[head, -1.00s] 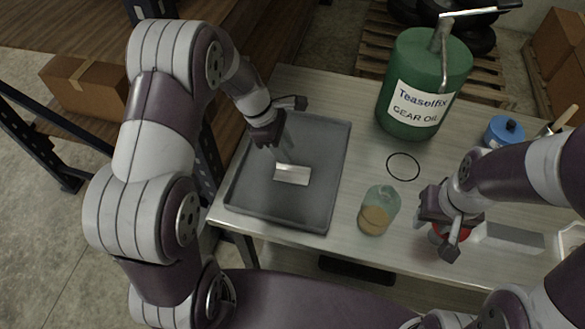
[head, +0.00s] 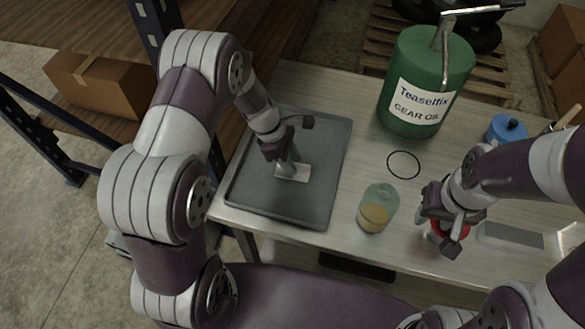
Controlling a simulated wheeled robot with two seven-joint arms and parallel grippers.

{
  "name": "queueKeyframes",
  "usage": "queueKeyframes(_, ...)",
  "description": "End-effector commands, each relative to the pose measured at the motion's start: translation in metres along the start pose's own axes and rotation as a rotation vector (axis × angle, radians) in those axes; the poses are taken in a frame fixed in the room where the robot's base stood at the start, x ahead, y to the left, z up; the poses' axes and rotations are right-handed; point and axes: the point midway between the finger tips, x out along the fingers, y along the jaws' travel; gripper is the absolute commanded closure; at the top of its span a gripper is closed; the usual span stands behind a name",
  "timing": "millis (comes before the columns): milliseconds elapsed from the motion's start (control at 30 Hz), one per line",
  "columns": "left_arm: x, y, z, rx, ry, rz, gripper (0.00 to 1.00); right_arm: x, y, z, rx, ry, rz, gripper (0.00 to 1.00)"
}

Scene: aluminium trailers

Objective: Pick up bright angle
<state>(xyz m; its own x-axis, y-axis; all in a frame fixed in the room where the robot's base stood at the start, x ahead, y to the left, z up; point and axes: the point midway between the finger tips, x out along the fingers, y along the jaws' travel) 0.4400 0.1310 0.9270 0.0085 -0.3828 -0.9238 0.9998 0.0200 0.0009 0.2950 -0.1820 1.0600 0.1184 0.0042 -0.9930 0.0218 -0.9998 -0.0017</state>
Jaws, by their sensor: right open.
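The bright angle (head: 301,174) is a small shiny metal piece lying in the grey tray (head: 323,200) on the metal table. My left gripper (head: 287,168) has come down over its left end, pointing down into the tray. Its fingertips hide part of the angle, and I cannot tell whether they are open or closed on it. My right gripper (head: 449,236) is open at the right side of the table, by a red object (head: 437,234) that it partly hides.
A green gear oil can (head: 418,72) stands at the back. A black ring (head: 404,164) and a jar with yellowish contents (head: 377,208) are right of the tray. A blue container (head: 505,130) and a grey block (head: 511,236) are further right.

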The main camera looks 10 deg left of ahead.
Motion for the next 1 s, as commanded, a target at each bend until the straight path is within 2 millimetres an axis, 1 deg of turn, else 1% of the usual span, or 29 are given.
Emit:
queueKeyframes(300,0.001,0.000,0.000,0.000,0.000,0.000,0.66,0.000,0.000,0.000,0.000,0.000,0.000,0.57)
queueKeyframes(333,0.001,0.000,0.000,0.000,0.000,0.000,0.72,0.000,0.000,0.000,0.000,0.000,0.000,0.57)
queueKeyframes(367,0.001,0.000,0.000,0.000,0.000,0.000,0.82,0.000,0.000,0.000,0.000,0.000,0.000,0.57)
queueKeyframes(400,0.001,0.000,0.000,0.000,0.000,0.000,0.95,0.000,0.000,0.000,0.000,0.000,0.000,0.57)
queueKeyframes(433,0.001,0.000,-0.001,0.000,0.000,0.000,1.00,0.000,0.000,0.000,0.000,0.000,0.000,0.57)
queueKeyframes(800,0.001,-0.001,-0.001,0.000,0.000,-0.002,1.00,0.000,0.000,0.000,0.000,0.000,0.000,0.57)
queueKeyframes(933,-0.006,0.000,0.002,0.001,0.000,-0.002,1.00,0.000,0.000,0.000,0.000,0.000,0.000,0.57)
queueKeyframes(1000,-0.014,0.001,0.006,0.002,0.000,0.002,1.00,0.001,0.000,0.000,0.000,0.000,0.000,0.57)
